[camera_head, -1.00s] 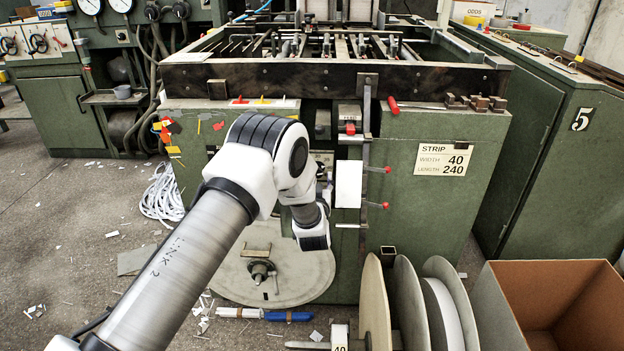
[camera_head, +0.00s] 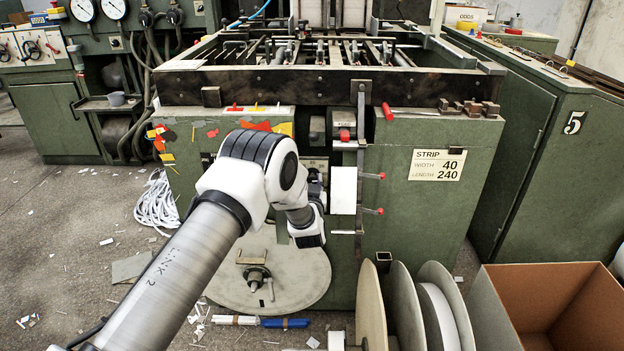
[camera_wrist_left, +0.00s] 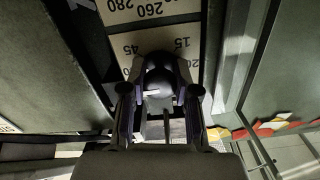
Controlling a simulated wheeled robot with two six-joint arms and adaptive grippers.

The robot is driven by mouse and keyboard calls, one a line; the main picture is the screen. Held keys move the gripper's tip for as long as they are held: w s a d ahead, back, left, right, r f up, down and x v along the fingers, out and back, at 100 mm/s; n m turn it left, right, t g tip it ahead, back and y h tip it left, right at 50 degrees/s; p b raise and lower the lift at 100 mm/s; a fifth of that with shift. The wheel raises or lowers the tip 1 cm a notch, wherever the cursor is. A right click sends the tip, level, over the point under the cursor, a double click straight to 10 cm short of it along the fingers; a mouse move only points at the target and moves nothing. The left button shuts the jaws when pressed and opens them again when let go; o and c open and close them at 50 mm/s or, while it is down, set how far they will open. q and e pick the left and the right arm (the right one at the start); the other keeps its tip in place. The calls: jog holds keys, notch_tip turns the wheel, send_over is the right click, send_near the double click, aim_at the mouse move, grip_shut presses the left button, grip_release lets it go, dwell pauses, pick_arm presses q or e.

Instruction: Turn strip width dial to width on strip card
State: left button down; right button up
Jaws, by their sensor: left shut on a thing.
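The strip card (camera_head: 437,165) on the machine's green front reads WIDTH 40 and LENGTH 240. My left gripper (camera_head: 316,190) is at the machine front, left of a white plate, mostly hidden behind my own wrist. In the left wrist view, its fingers (camera_wrist_left: 159,98) are shut on the dark round knob of the strip width dial (camera_wrist_left: 158,75), one finger on each side. The knob has a small white mark. The dial plate (camera_wrist_left: 130,37) shows 45, 15 and a partly covered 20; other numbers are hidden. My right gripper is in neither view.
Above the dial plate, another scale (camera_wrist_left: 150,10) shows 260 and 280. Red-tipped levers (camera_head: 372,176) stick out just right of the gripper. A large round disc (camera_head: 290,265) is below, with reels (camera_head: 400,305) and an open cardboard box (camera_head: 550,300) at the lower right.

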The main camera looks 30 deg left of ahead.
pick_arm(q)
jog(key=shift+m, duration=0.4)
jog(key=c, duration=0.8)
grip_release()
jog(key=shift+c, duration=0.2)
jog(key=v, duration=1.2)
